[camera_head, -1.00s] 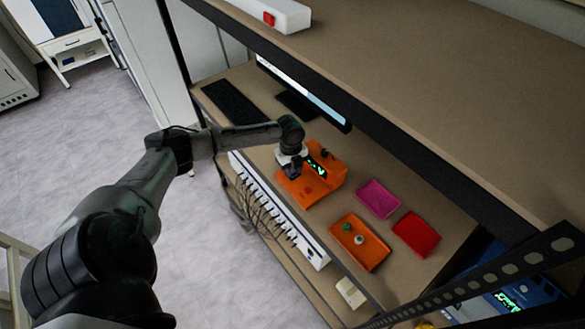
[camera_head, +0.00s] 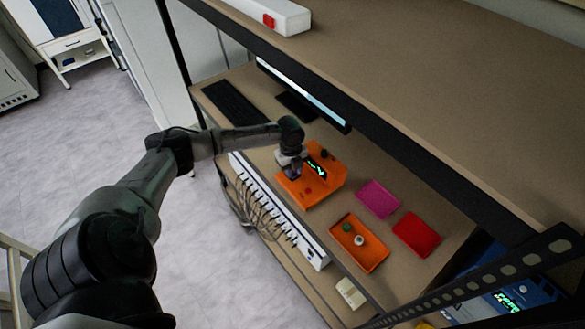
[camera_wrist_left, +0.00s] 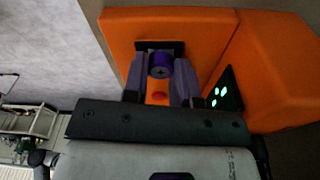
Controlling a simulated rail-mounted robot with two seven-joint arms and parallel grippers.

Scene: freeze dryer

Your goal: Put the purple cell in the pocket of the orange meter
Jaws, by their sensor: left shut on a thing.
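The orange meter (camera_head: 322,186) stands on the brown bench in the head view, with a dark screen showing green marks. In the left wrist view, the orange meter (camera_wrist_left: 205,45) fills the upper part, with a dark pocket (camera_wrist_left: 174,45) in its top and a red button below it. My left gripper (camera_head: 292,174) is over the meter's left part. In the left wrist view, my left gripper (camera_wrist_left: 160,72) is shut on the purple cell (camera_wrist_left: 160,62), with a finger on each side. The cell is at the pocket; how deep it sits cannot be told. My right gripper is not in view.
An orange tray (camera_head: 376,262) holds a green and a white piece. A pink tray (camera_head: 377,199) and a red tray (camera_head: 416,234) lie beside it. A keyboard (camera_head: 231,102) and a monitor (camera_head: 305,95) stand behind. A shelf (camera_head: 430,90) overhangs the right.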

